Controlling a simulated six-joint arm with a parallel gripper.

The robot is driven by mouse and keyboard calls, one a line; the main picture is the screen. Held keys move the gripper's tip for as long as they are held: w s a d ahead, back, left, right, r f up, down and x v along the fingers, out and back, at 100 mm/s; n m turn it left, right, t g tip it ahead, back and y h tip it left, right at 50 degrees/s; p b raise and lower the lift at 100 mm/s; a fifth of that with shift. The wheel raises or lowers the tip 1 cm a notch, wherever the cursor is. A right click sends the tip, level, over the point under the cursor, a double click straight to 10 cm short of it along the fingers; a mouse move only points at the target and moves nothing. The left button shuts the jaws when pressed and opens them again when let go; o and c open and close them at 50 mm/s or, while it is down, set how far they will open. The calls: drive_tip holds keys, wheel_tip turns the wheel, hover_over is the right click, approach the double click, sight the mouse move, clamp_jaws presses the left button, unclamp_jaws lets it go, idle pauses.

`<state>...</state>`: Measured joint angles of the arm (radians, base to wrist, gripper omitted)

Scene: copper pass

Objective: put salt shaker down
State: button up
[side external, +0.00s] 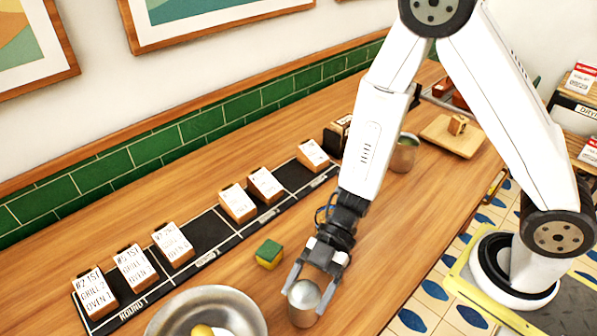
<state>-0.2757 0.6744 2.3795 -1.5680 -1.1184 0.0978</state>
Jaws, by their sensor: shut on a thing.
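A silvery metal salt shaker (303,304) with a rounded top stands between the fingers of my gripper (314,283), at the bottom middle of the side external view. My gripper points down and is shut on the shaker. The shaker looks upright, at or just above the wooden counter (400,222). I cannot tell whether its base touches the wood. A metal bowl (170,318) with something yellow and white in it is to the left of the shaker, cut by the bottom edge.
A green and yellow block (269,254) lies left of my gripper. A black strip (205,228) behind holds several order cards on wooden blocks. A metal cup (404,153) and a wooden board (446,136) are farther back. Counter to the shaker's right is clear.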

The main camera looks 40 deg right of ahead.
drive_tip(key=shift+f, duration=1.05)
drive_tip(key=shift+f, duration=0.15)
drive_tip(key=o, duration=1.2)
drive_tip(key=shift+c, duration=0.2)
drive_tip(key=shift+d+r, duration=0.1)
drive_tip(key=shift+r, duration=0.15)
drive_tip(key=shift+w+d+r, duration=0.2)
drive_tip(key=shift+d+r, duration=0.05)
drive_tip(key=shift+d, duration=0.3)
drive_tip(key=v, duration=1)
drive_tip(key=shift+d, duration=0.3)
